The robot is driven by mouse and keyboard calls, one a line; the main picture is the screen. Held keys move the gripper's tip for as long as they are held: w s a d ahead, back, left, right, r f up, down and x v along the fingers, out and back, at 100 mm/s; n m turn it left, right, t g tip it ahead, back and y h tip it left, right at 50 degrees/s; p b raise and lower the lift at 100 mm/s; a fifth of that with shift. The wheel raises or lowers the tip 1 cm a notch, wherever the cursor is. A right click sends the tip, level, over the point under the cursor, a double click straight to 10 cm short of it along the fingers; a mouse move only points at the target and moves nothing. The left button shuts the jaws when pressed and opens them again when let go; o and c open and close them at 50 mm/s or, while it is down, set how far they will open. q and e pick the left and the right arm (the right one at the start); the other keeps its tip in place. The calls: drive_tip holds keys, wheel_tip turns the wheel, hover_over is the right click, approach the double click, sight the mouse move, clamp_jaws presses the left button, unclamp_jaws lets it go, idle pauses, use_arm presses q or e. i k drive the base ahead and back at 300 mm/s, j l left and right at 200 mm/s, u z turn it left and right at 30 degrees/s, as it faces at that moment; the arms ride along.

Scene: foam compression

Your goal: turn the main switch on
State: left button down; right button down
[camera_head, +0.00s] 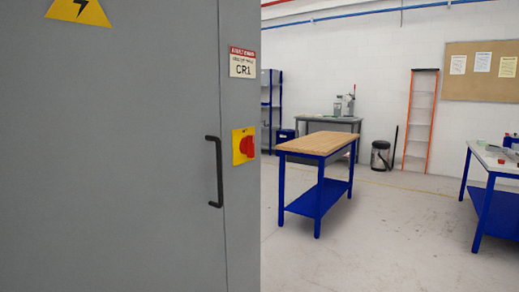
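The main switch (246,147) is a red rotary knob on a yellow plate. It is mounted on the front of a large grey cabinet (120,170), near the cabinet's right edge. The knob is small in the view and I cannot tell its position for certain. A black door handle (219,172) is just left of the switch. The cabinet door looks closed. Neither of my grippers is in view.
A wood-topped blue workbench (319,143) stands right of the cabinet. Another blue table (492,195) is at the right edge. An orange ladder (421,120) and a bin (380,155) are by the back wall. The floor between the tables is clear.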

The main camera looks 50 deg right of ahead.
sight(247, 146)
drive_tip(key=z, duration=1.4)
drive_tip(key=i+l+u, duration=0.25)
drive_tip(key=l+u, duration=0.25)
drive_tip(key=i+l+u, duration=0.25)
drive_tip(key=l, duration=0.15)
drive_tip(key=l+u, duration=0.3)
